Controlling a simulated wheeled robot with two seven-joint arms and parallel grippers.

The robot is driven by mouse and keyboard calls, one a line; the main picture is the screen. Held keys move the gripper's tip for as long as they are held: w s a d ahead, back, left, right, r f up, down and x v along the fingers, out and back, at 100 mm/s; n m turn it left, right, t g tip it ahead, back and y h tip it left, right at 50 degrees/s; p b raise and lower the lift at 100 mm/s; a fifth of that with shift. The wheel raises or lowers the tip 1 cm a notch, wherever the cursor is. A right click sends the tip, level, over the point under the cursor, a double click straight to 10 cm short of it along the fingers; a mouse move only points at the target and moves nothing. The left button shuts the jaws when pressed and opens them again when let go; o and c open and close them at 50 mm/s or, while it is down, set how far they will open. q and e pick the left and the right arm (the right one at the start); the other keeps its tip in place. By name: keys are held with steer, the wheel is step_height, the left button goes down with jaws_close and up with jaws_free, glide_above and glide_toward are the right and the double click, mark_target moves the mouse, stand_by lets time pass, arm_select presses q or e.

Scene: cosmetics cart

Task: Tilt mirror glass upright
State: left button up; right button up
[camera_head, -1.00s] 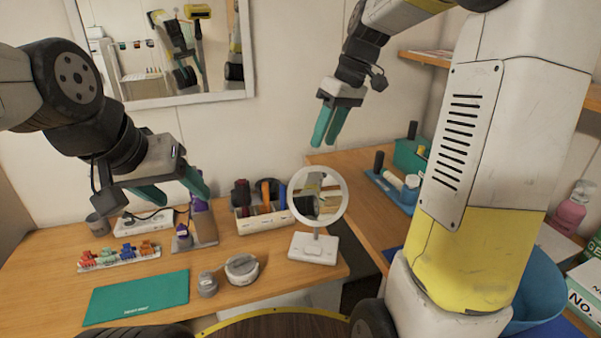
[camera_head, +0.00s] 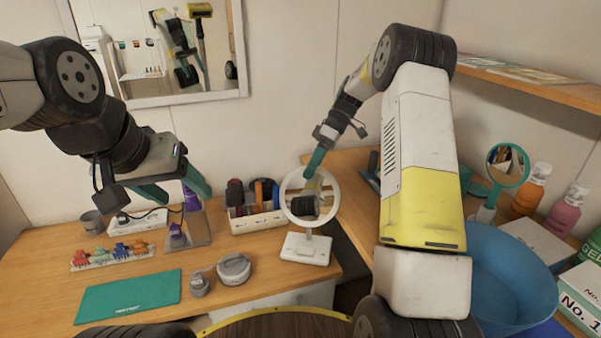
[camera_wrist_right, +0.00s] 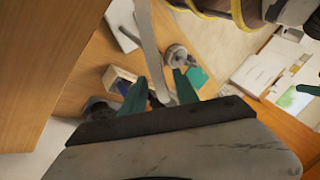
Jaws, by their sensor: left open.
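The white round vanity mirror (camera_head: 310,196) stands on a pale base (camera_head: 306,248) near the right end of the table. Its glass faces me and shows dark reflections; I cannot tell its exact tilt. My right gripper (camera_head: 315,162) is at the mirror's upper rim, its fingers pointing down. In the right wrist view, the two teal fingers (camera_wrist_right: 161,93) are apart, and the mirror's thin edge (camera_wrist_right: 151,48) runs between them with gaps at the sides. My left gripper (camera_head: 175,188) is open and empty above the table's left part.
An organizer box (camera_head: 255,220) stands close to the left of the mirror. A grey round container (camera_head: 234,268), a teal mat (camera_head: 128,296) and a rack of coloured clips (camera_head: 112,256) lie further left. A blue bucket (camera_head: 508,280) is at the right.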

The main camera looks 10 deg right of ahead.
mark_target(310, 196)
steer(key=shift+x, duration=1.5)
jaws_close()
steer(key=shift+r, duration=0.1)
